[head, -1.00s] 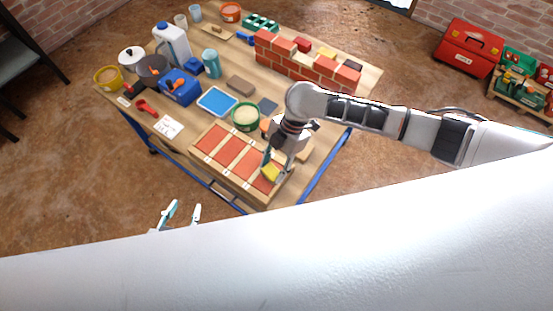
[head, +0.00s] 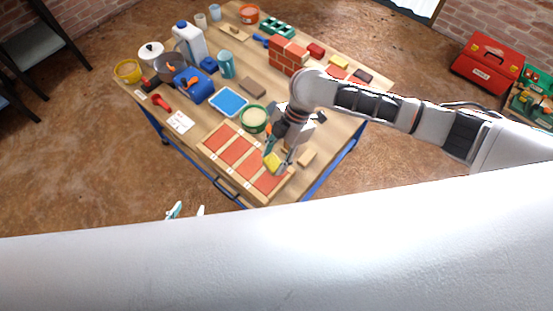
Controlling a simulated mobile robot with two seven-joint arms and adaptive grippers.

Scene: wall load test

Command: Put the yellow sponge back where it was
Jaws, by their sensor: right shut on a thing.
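The yellow sponge (head: 272,162) is in the fingers of my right gripper (head: 277,158). My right gripper is shut on it over the right part of a wooden board (head: 207,150) with several red-orange panels (head: 236,151). Whether the sponge touches the board, I cannot tell. My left gripper (head: 187,211) shows at the lower left, in front of the table, with its two fingers apart and nothing between them. The rest of that arm is hidden behind my own white body part.
Containers crowd the left side.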

